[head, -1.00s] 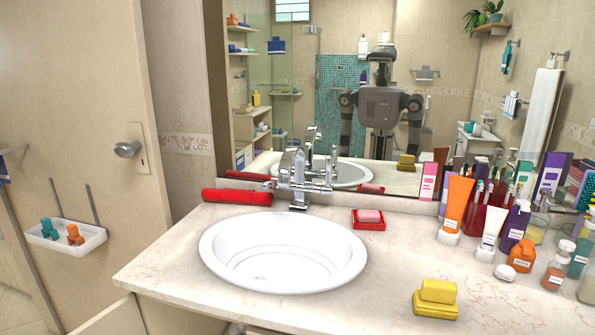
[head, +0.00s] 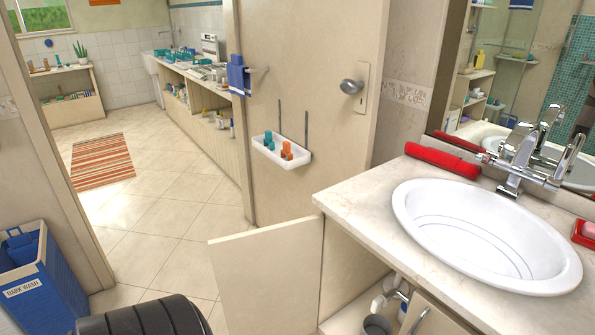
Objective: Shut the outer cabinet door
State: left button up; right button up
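The outer cabinet door (head: 265,278) is a plain beige panel at the left end of the vanity. It stands open, swung out to the left, and the opening beside it shows the cabinet inside. Grey and white items (head: 378,325) show low in that opening. The lower part of the open door is cut off. Neither of my grippers is in view.
The countertop (head: 365,205) holds a white basin (head: 480,232), a tap (head: 525,160) and a red rolled towel (head: 442,160). A room door (head: 310,70) with a knob stands behind. A blue hamper (head: 45,285) is at lower left.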

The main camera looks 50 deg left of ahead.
aim_at(268, 278)
jog(key=j+z, duration=0.25)
jog(key=j, duration=0.2)
jog(key=k+j+z, duration=0.25)
jog(key=j, duration=0.2)
jog(key=j+z, duration=0.3)
jog(key=j, duration=0.15)
jog(key=k+j, duration=0.2)
jog(key=j, duration=0.25)
jog(key=k+j+z, duration=0.1)
jog(key=j, duration=0.35)
jog(key=k+j, duration=0.5)
jog(key=j, duration=0.35)
jog(key=k+j+z, duration=0.1)
jog(key=j, duration=0.3)
jog(key=k+j, duration=0.3)
jog(key=j+z, duration=0.05)
jog(key=j, duration=0.05)
